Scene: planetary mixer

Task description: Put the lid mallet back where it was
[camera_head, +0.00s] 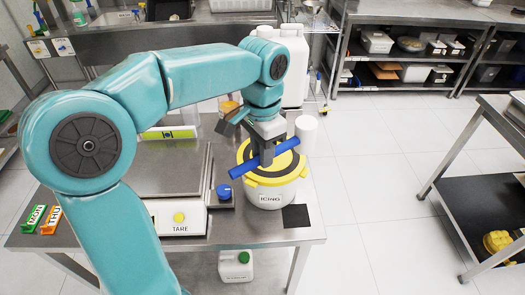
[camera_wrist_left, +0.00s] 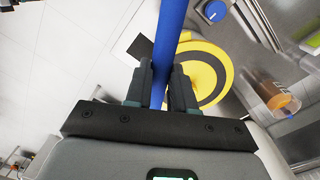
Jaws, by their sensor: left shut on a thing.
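The lid mallet (camera_head: 238,171) shows as a blue bar, slanting across and above the yellow lid of a white bucket marked ICING. My left gripper (camera_head: 264,158) is shut on it from above. In the left wrist view, the blue bar (camera_wrist_left: 170,30) runs up between the two dark fingers (camera_wrist_left: 168,88). I cannot tell the gap between mallet and lid. The yellow lid (camera_head: 248,177) has a black ring and sits on the bucket (camera_head: 266,196). A flat black square (camera_head: 296,216) lies on the table in front of the bucket. My right gripper is not in view.
A scale (camera_head: 180,217) marked TARE stands left of the bucket, with a blue knob (camera_head: 224,192) between them. Green and orange tags (camera_head: 42,219) lie at far left.

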